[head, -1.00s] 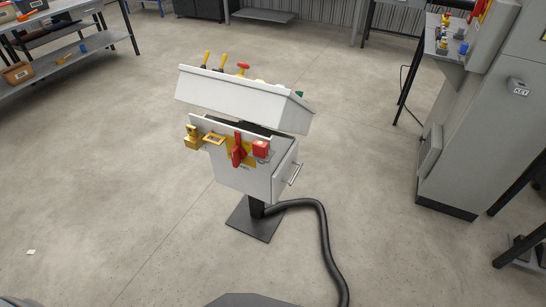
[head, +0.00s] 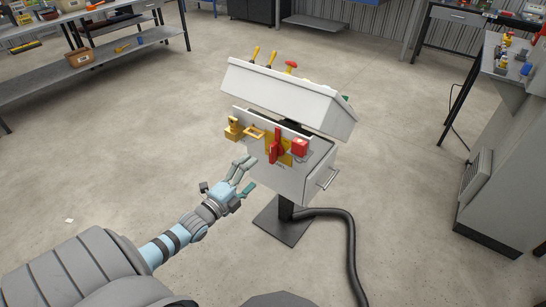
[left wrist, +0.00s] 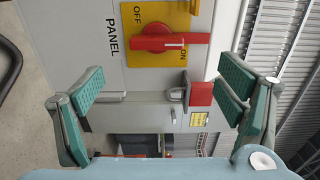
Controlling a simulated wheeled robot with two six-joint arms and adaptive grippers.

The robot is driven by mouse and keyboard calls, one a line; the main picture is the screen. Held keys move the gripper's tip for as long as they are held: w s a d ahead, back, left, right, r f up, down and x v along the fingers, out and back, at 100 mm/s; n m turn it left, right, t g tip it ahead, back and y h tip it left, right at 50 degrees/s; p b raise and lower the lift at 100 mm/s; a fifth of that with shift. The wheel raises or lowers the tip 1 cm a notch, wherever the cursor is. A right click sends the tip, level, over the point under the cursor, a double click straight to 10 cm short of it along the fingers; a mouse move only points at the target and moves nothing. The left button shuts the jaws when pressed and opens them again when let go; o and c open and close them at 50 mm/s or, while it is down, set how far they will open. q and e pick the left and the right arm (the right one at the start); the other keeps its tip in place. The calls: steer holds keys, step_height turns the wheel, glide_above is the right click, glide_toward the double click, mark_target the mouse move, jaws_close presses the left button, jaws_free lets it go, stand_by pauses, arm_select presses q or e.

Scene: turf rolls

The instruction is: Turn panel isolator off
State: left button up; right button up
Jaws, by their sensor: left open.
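The panel isolator is a red rotary handle (head: 276,147) on a yellow plate on the front of a light grey box. In the left wrist view the handle (left wrist: 170,41) lies across the plate (left wrist: 138,58), which bears OFF and ON. Its arm reaches right, with its end beside the ON label. The word PANEL is printed beside the plate, turned sideways. My left gripper (head: 246,175) is open and empty, in front of the box and below left of the handle. Its fingers (left wrist: 162,88) are apart and do not touch the handle. My right gripper is not seen.
A red block (head: 299,148) sits right of the handle; a brass-coloured padlock (head: 233,128) and yellow frame (head: 255,132) sit left. A sloped console (head: 288,95) overhangs above. A black hose (head: 350,240) runs from the pedestal. A grey cabinet (head: 496,195) stands right.

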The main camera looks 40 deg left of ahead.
mark_target(270, 154)
arm_select(q)
steer(key=w+b, duration=0.2)
steer(key=w, duration=0.1)
steer(key=w+b, duration=0.1)
steer(key=w, duration=0.2)
steer(key=w+f+b, duration=0.1)
steer(key=w+b, duration=0.1)
steer(key=shift+w+a+b, duration=0.1)
steer(key=shift+w+b, duration=0.25)
steer(key=shift+w, duration=0.05)
steer(key=shift+w+a+r+p, duration=0.1)
steer(key=shift+w+r+p, duration=0.2)
steer(key=shift+w, duration=0.25)
steer(key=shift+w+a+r+p, duration=0.1)
steer(key=shift+w+r+p, duration=0.1)
steer(key=shift+w+p, duration=0.25)
steer(key=shift+w+d+f, duration=0.15)
steer(key=shift+w+f, duration=0.05)
steer(key=shift+w, duration=0.3)
steer(key=c, duration=1.2)
